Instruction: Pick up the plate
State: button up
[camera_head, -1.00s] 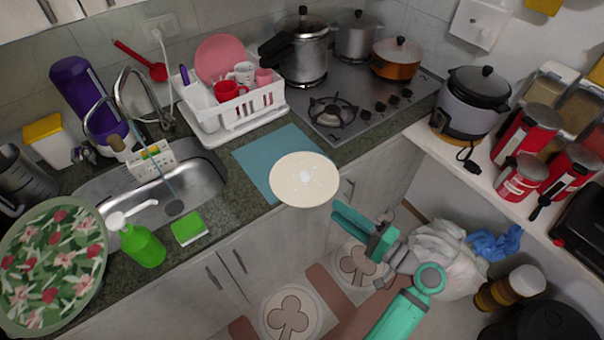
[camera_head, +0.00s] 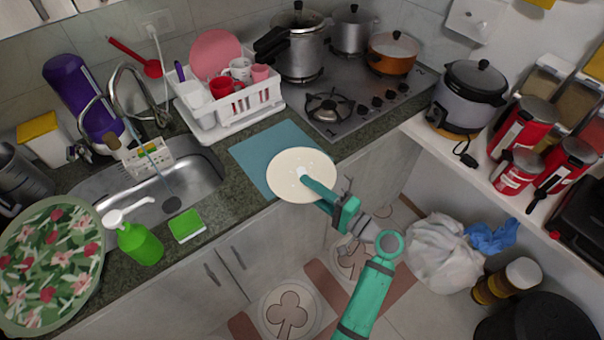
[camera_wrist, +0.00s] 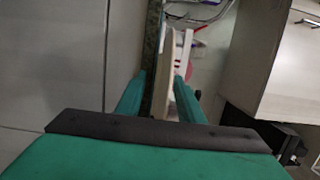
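A round cream plate (camera_head: 290,166) lies at the counter's front edge, partly over a blue mat (camera_head: 252,160). My gripper (camera_head: 314,190) reaches it from the front right, with one finger above the near rim. In the wrist view the plate (camera_wrist: 167,62) shows nearly edge-on between the two fingers of my gripper (camera_wrist: 160,95). The fingers are apart; I see no clear contact on both sides. The lower finger is mostly hidden in the head view.
A white dish rack (camera_head: 240,112) with a pink plate and cups stands behind. A stove (camera_head: 345,120) with pots is at the back right. The sink (camera_head: 165,190), green bottle (camera_head: 140,243), sponge (camera_head: 186,226) and floral round plate (camera_head: 48,262) are left.

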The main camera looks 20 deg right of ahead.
jog(key=shift+w+a, duration=0.1)
jog(key=shift+w, duration=0.1)
grip_shut()
jog(key=shift+r, duration=0.15)
